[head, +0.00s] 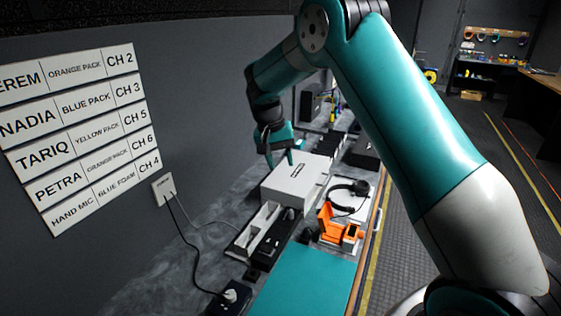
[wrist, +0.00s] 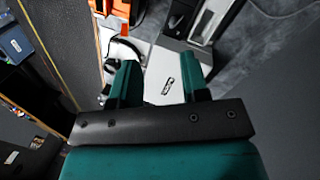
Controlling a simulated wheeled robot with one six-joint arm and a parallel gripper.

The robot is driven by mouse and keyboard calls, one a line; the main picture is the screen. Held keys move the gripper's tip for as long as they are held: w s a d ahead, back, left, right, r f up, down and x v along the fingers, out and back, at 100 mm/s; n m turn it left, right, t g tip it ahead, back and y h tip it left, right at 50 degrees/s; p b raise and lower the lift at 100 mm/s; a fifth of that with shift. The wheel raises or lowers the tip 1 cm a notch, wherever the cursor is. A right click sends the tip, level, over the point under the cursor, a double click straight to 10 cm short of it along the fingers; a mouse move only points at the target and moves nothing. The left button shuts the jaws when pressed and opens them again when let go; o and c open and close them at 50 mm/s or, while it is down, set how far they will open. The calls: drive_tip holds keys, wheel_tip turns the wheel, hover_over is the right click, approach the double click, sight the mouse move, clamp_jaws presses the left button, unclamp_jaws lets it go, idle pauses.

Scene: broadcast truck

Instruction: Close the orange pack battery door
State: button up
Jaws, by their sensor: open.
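The orange pack (head: 350,238) stands near the front edge of the counter, beyond the teal mat, in the head view. An orange flap-like part stands up at its left side; I cannot tell for sure that it is the battery door. Part of an orange thing (wrist: 118,20) shows at the top of the wrist view. My gripper (head: 280,160) is open and empty, apart from the pack, over the far part of a white box (head: 290,187). In the wrist view my gripper (wrist: 161,76) has its two teal fingers spread in front of that box.
A black headset (head: 352,188) lies between the white box and the counter edge. A black charger-like unit (head: 268,243) stands left of the pack. The teal mat (head: 305,280) is bare. A cable runs from the wall outlet (head: 163,188). A labelled board (head: 80,130) hangs on the wall.

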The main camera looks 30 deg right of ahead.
sight(318, 212)
drive_tip(key=w+d+f+m+g+b, duration=0.1)
drive_tip(key=d+f+m+b, duration=0.1)
drive_tip(key=d+m+b, duration=0.15)
drive_tip(key=w+d+f+m+b, duration=0.1)
drive_tip(key=d+f+m+b, duration=0.1)
drive_tip(key=d, duration=0.3)
drive_tip(key=x, duration=0.5)
drive_tip(key=s+x, duration=0.1)
drive_tip(key=x, duration=0.5)
drive_tip(key=p+x, duration=0.1)
drive_tip(key=x, duration=0.4)
drive_tip(key=shift+s, duration=0.2)
clamp_jaws()
